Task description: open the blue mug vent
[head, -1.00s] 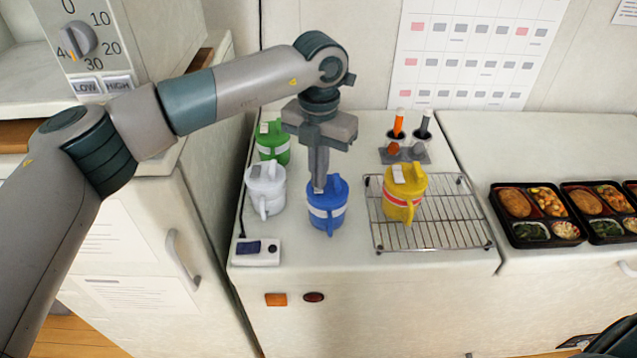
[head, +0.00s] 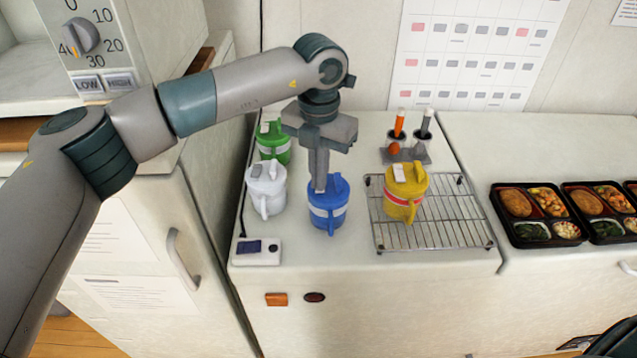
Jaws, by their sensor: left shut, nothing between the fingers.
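The blue mug (head: 327,212) stands upright on the white counter, with a white band around it and its handle toward the front. My left gripper (head: 319,187) points straight down with its fingers shut and empty. Its tips are at the left part of the blue mug's lid and seem to touch it. The fingers cover that part of the lid, so I cannot tell whether the vent is open or closed. My right gripper is not in view; a dark piece shows at the lower right corner.
A white mug (head: 266,190) stands close on the left, with a green mug (head: 272,143) behind it. A yellow mug (head: 404,196) stands on a wire rack (head: 450,227) to the right. A small scale-like device (head: 257,252) sits front left. Bento trays (head: 547,241) lie far right.

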